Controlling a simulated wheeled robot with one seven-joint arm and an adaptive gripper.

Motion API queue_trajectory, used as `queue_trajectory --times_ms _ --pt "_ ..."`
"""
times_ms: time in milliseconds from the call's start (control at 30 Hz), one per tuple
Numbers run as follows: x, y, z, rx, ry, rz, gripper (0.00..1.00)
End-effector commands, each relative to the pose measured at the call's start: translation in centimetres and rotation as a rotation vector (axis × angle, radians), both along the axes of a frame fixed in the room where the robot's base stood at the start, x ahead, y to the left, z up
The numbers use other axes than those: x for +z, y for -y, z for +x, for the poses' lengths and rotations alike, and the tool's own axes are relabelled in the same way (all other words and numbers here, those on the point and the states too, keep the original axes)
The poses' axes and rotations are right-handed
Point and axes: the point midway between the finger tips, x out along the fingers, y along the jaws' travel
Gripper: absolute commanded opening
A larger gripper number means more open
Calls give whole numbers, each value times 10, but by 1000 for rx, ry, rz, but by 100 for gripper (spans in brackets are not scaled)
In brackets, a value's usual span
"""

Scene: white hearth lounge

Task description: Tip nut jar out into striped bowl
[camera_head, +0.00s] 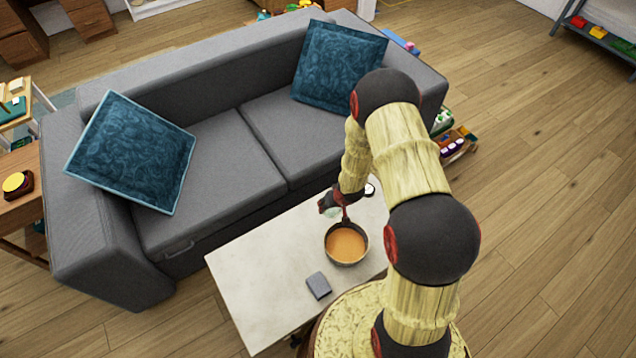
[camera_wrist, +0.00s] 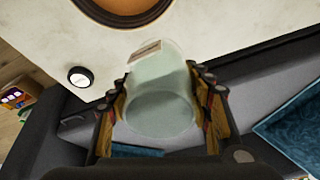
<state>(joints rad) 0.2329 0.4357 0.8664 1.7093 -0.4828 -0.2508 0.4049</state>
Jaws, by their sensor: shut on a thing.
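A round bowl (camera_head: 346,244) with a dark rim and a plain orange-brown inside stands on the pale table; I cannot make out stripes. Part of the bowl (camera_wrist: 125,8) shows at the top edge of the wrist view. My gripper (camera_wrist: 163,98) is shut on a translucent, pale greenish jar (camera_wrist: 158,88) with a small label. The jar's far end points toward the bowl in the wrist view. In the head view my gripper (camera_head: 334,207) is beside the bowl's upper left, and the jar is small and partly hidden. I cannot make out any nuts.
The pale table (camera_head: 245,275) also carries a small dark grey block (camera_head: 318,286) and a round white-and-black object (camera_head: 370,189), seen too in the wrist view (camera_wrist: 80,76). A grey sofa (camera_head: 205,165) stands close behind. The table's left part is clear.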

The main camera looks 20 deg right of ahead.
Motion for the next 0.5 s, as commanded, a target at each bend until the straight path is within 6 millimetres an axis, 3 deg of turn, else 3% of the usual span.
queue_trajectory --times_ms 100,200,500 --pt "-7 5 -27 -36 -60 -14 18" --pt "-10 8 -41 -53 -103 -25 18" --pt "-12 10 -51 -64 -204 -47 18"
